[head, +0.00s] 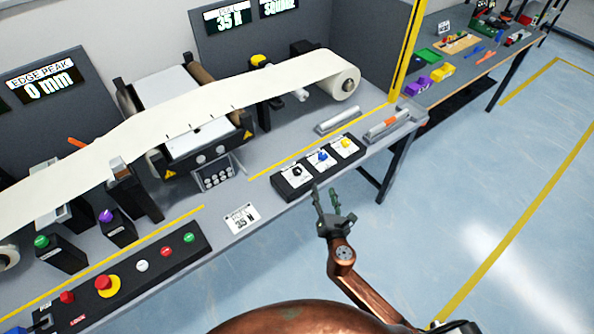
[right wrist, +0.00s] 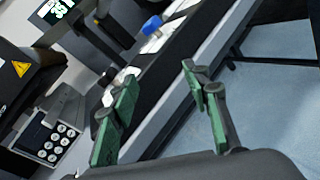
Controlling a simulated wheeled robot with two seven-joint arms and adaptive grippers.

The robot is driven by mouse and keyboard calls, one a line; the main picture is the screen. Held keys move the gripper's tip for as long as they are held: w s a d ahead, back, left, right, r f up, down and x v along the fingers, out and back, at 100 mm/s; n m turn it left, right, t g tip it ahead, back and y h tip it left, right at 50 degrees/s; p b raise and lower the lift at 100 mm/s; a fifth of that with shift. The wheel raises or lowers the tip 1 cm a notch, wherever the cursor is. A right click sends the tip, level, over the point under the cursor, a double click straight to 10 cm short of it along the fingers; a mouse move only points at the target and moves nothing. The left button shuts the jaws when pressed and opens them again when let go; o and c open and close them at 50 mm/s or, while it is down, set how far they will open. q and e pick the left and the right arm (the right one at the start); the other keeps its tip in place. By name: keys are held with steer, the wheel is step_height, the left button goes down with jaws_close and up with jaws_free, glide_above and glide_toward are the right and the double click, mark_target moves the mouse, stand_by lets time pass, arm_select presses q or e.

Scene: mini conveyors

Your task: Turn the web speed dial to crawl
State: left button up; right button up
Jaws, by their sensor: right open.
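A black dial box (head: 312,181) sits at the front edge of the conveyor bench. It carries a black knob (head: 297,171), a blue knob (head: 322,157) and a yellow knob (head: 346,143), each on a white plate. The lettering is too small to tell which is the web speed dial. My right gripper (head: 325,197) is open and empty, just in front of the box and apart from the knobs. In the right wrist view its green fingers (right wrist: 155,98) are spread, with the blue knob (right wrist: 152,25) beyond them. My left gripper is not in view.
A button panel (head: 205,247) with red, white and green buttons lies along the front left edge. A printed card (head: 241,218) and a keypad (head: 217,177) are left of the dials. The white web (head: 210,98) runs above the bench. Open floor lies to the right.

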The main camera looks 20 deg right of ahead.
mark_target(299, 175)
steer(key=w+a+r+n+y, duration=0.1)
steer(key=a+n, duration=0.1)
steer(key=w+a+r+n+t+y, duration=0.1)
steer(key=a+n, duration=0.1)
steer(key=n, duration=0.1)
steer(key=w+a+r+n+y, duration=0.1)
steer(key=a+n, duration=0.1)
steer(key=shift+a+r+t, duration=0.15)
steer(key=shift+a+t, duration=0.15)
steer(key=shift+a, duration=0.05)
steer(key=w, duration=0.7)
steer(key=shift+w+a+b, duration=0.1)
steer(key=shift+w+b, duration=0.05)
steer(key=shift+b, duration=0.25)
steer(key=shift+c, duration=0.2)
steer(key=shift+n, duration=0.3)
steer(key=c, duration=1.1)
